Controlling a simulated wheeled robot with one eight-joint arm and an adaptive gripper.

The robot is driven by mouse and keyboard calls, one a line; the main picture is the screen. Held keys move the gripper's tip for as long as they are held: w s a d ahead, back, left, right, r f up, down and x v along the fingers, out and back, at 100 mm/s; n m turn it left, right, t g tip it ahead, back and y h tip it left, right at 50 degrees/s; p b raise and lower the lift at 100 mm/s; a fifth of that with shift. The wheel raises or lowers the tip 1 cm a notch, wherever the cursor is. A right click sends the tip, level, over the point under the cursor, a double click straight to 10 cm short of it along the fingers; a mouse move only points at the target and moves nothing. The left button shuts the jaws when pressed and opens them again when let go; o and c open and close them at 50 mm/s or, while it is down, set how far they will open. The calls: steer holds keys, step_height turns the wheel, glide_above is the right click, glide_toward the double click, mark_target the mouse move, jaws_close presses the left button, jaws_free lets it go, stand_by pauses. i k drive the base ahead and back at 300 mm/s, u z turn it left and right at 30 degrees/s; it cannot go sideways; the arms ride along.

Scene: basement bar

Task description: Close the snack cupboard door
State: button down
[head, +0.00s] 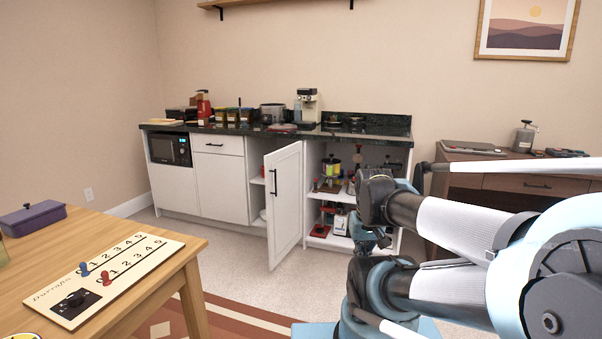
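The snack cupboard door (285,197) is a white panel with a dark handle (273,183) on its left side. It stands open, swung out into the room from the white cabinet row. Behind it and to its right, the cupboard's open shelves (318,242) hold several jars, packets and small items. My arm reaches in from the right, and its folded links cover the cupboard's right part. The end of my arm shows near the cupboard's lower right, but the gripper fingers cannot be made out.
A wooden table (200,300) with a number board (105,275) stands at front left. A brown desk (500,175) is at right. The dark counter (378,132) bears a coffee machine (308,108) and pots. Carpet (235,262) before the door is clear.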

mark_target(283, 167)
steer(key=u, duration=0.05)
steer(key=i, duration=0.9)
steer(key=u, duration=0.45)
